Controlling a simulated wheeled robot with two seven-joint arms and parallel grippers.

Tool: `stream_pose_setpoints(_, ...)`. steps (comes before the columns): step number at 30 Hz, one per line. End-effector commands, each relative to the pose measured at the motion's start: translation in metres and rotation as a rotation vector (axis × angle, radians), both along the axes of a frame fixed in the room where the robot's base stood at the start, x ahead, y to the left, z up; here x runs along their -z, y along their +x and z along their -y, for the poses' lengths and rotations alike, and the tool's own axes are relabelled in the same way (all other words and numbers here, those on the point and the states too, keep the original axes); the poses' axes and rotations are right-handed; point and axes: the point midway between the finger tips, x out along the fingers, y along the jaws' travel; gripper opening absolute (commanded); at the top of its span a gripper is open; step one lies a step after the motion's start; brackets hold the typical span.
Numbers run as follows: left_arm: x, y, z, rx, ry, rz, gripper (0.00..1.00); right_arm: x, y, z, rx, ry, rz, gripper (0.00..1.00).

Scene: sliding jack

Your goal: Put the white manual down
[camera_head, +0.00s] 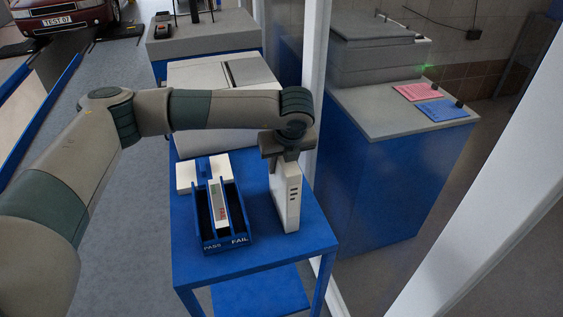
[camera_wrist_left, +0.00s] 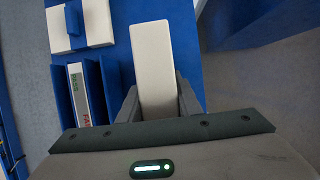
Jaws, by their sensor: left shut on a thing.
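The white manual (camera_head: 287,200) is a slim white block, held upright over the right part of the blue table (camera_head: 260,264), beside the blue tray. In the left wrist view the manual (camera_wrist_left: 152,55) runs away from between the fingers. My left gripper (camera_head: 285,152) points down and is shut on its upper end; the fingers (camera_wrist_left: 158,100) lie on either side of it. The manual's lower end is at or just above the tabletop; I cannot tell whether it touches. My right gripper is not in view.
The blue tray (camera_head: 227,245) marked PASS and FAIL holds a white strip (camera_head: 217,203) with coloured marks. A flat white box (camera_head: 187,176) with a blue part lies behind it. A white post (camera_head: 312,80) and a blue cabinet (camera_head: 385,185) stand to the right. The table's front right corner is bare.

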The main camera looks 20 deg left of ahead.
Motion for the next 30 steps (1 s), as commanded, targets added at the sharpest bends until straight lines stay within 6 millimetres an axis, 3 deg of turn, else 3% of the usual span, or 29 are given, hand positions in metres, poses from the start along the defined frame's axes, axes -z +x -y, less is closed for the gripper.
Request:
stream_pose_setpoints(4, 0.001, 0.001, 0.0, 0.0, -0.001, 0.002, 0.0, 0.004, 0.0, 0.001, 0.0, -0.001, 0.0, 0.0)
stream_pose_setpoints(5, 0.001, 0.0, 0.0, 0.0, 0.0, 0.0, 0.38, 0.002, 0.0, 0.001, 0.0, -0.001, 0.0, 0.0)
stream_pose_setpoints(6, 0.001, 0.0, 0.0, 0.0, 0.0, 0.0, 0.48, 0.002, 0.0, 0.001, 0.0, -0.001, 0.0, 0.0)
stream_pose_setpoints(7, 0.001, 0.0, 0.0, 0.0, 0.0, 0.0, 0.5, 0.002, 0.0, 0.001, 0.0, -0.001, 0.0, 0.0)
stream_pose_setpoints(21, -0.002, -0.001, 0.001, 0.0, -0.001, 0.001, 0.5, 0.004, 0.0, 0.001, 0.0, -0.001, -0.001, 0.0)
stream_pose_setpoints(30, -0.035, -0.013, 0.01, 0.002, -0.002, 0.004, 0.5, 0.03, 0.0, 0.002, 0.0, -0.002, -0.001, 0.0)
